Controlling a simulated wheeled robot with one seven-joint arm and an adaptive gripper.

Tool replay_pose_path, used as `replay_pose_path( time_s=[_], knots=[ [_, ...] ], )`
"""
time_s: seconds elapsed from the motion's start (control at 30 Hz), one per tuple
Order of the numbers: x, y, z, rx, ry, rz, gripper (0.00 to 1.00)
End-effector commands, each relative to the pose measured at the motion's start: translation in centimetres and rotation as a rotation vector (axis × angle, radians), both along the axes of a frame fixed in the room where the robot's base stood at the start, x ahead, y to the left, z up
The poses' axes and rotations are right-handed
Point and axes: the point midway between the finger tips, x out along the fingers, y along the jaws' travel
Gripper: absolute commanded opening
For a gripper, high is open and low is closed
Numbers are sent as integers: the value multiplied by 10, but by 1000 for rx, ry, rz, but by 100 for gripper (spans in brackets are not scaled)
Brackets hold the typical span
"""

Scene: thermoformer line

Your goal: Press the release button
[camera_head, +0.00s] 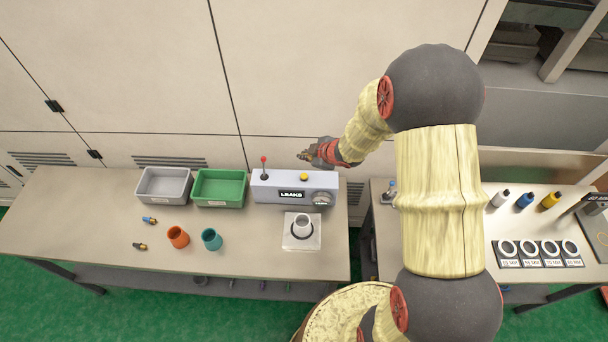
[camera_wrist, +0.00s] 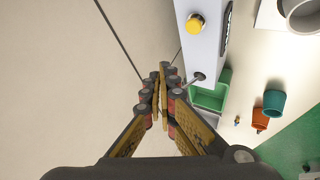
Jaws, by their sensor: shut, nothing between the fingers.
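A round yellow button (camera_head: 304,177) sits on top of a grey control box (camera_head: 262,190) with a black "LEAKS" label. It is the only push button I can make out on the box, and I see no "release" marking. In the wrist view the yellow button (camera_wrist: 195,25) shows near the top, on a grey base. My gripper (camera_head: 303,155) is shut and empty, and appears behind and above the box in the head view. In the wrist view its fingertips (camera_wrist: 164,68) lie to the lower left of the button, clear of it.
A red-tipped lever (camera_head: 264,163) stands on the box's left end. A grey bin (camera_head: 165,200) and a green bin (camera_head: 219,205) are to its left. A white fixture (camera_head: 290,241), an orange cup (camera_head: 177,237) and a teal cup (camera_head: 211,239) stand in front. A wall (camera_head: 295,80) rises behind.

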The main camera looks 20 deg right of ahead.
Motion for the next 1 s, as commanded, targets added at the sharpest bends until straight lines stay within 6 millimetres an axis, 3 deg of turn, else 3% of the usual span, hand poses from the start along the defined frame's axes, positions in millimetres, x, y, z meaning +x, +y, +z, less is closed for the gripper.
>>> replay_pose_path(
  time_s=[0.17, 0.57, 0.77, 1.0],
  knots=[
    [5, 11, 8, 20, -39, 37, 0],
    [5, 11, 7, 17, -40, 39, 0],
    [5, 10, -5, 17, -40, 39, 0],
    [5, 10, -33, 17, -38, 39, 0]
  ],
)
